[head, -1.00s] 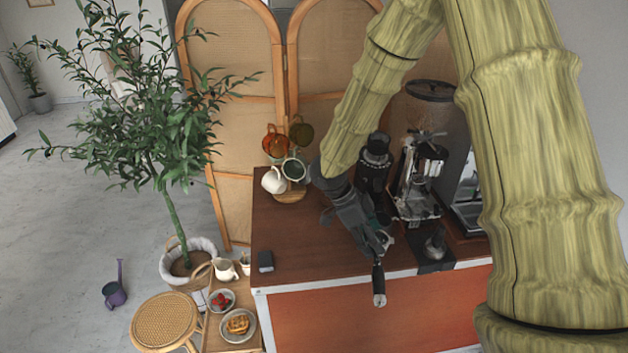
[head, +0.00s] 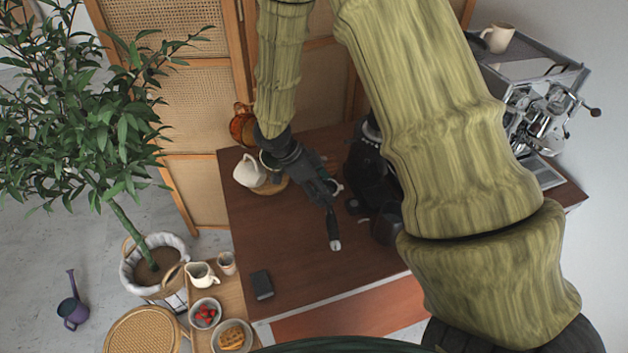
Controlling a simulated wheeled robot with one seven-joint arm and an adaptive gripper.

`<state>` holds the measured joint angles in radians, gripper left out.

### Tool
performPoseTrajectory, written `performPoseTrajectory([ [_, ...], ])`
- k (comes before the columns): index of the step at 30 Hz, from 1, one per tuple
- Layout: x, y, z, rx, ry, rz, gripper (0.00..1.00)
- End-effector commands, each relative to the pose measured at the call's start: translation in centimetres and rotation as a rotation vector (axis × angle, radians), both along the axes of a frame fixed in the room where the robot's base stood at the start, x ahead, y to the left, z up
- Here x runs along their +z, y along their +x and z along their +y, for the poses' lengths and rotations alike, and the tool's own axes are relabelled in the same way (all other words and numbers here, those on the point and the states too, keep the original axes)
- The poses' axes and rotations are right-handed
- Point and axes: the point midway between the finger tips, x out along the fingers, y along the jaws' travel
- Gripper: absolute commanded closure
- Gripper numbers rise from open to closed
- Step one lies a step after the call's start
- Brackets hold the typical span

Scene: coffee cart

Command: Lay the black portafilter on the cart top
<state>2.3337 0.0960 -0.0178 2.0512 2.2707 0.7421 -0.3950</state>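The black portafilter (head: 333,229) shows as a dark handle with a silver end cap, pointing toward the front edge of the cart. My gripper (head: 328,196) appears shut on it, with the fingers around the part near the head. The portafilter's head is partly hidden by my gripper. The brown cart top (head: 290,245) lies beneath them. I cannot tell whether the handle touches it or hangs a little above it.
A small black box (head: 261,285) lies at the cart top's front left. A white pitcher (head: 250,173) stands at the back left, beside an orange glass (head: 243,126). A black grinder (head: 368,180) is close on the right. The front middle is bare.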

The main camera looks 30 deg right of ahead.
Motion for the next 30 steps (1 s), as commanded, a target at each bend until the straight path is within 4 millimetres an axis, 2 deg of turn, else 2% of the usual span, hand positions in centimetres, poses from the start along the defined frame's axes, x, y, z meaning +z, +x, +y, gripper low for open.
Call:
performPoseTrajectory([
  [5, -0.6, -0.6, -0.2, -0.003, -0.001, -0.002, 1.00],
  [16, -4.2, 0.7, -0.3, -0.003, -0.001, 0.009, 1.00],
  [30, -7.8, 0.6, -0.3, -0.004, 0.000, 0.010, 1.00],
])
